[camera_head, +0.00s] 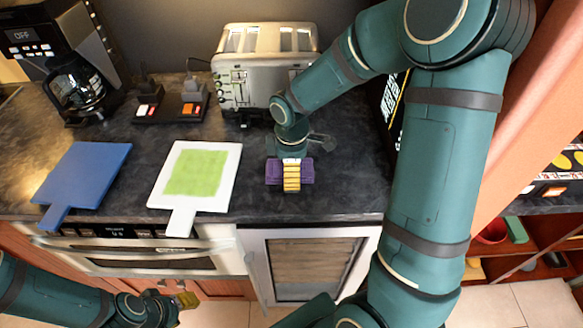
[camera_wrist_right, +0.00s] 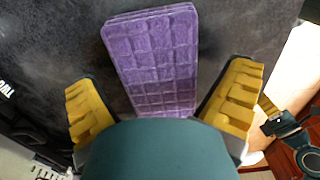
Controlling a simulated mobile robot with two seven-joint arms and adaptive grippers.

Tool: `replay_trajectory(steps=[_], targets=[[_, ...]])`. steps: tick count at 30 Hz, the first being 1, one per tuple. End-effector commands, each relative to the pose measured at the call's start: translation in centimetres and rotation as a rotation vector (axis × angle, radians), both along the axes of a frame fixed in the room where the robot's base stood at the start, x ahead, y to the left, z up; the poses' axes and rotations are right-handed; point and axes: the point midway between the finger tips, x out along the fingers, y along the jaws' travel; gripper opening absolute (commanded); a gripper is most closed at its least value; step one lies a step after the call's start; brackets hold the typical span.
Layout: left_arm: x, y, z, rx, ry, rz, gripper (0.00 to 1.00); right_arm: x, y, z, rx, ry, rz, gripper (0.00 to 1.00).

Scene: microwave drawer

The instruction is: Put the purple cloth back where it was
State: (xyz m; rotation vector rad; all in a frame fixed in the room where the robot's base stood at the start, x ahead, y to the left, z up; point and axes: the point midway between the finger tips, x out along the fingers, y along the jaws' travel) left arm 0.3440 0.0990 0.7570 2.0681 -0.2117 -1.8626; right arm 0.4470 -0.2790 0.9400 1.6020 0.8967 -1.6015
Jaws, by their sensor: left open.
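The purple cloth (camera_head: 273,173) is a thick folded block with a quilted grid pattern. It lies on the dark counter near the front edge, right of the white board. The right wrist view shows it again (camera_wrist_right: 155,62). My right gripper (camera_head: 291,176) is directly over the cloth and covers its middle in the head view. In the right wrist view its yellow fingers (camera_wrist_right: 165,95) are spread wide on either side of the cloth, with gaps between. My left gripper (camera_head: 183,300) is open, low and in front of the counter, away from the cloth.
A white board (camera_head: 217,200) with a green square (camera_head: 198,172) and a blue board (camera_head: 92,175) lie to the left. A toaster (camera_head: 262,75) and a coffee maker (camera_head: 70,60) stand behind. An oven (camera_head: 140,257) and a glass-fronted cabinet (camera_head: 310,268) are below the counter.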

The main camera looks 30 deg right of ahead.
Motion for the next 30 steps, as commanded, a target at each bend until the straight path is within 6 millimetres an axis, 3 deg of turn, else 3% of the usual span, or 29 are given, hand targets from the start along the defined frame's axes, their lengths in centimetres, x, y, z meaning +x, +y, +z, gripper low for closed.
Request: replay_trajectory(steps=[11, 24, 30], targets=[[0.0, 0.0, 0.5, 0.0, 0.0, 0.0, 0.47, 0.1, 0.0, 1.1, -0.001, -0.003, 0.0, 1.0], [0.6, 0.1, 2.5, 0.003, -0.014, 0.011, 0.47, 0.1, 0.0, 9.6, 0.0, -0.004, -0.002, 1.0], [0.8, 0.1, 2.9, 0.004, -0.018, 0.014, 0.47, 0.1, 0.0, 11.9, -0.001, -0.003, 0.001, 1.0]])
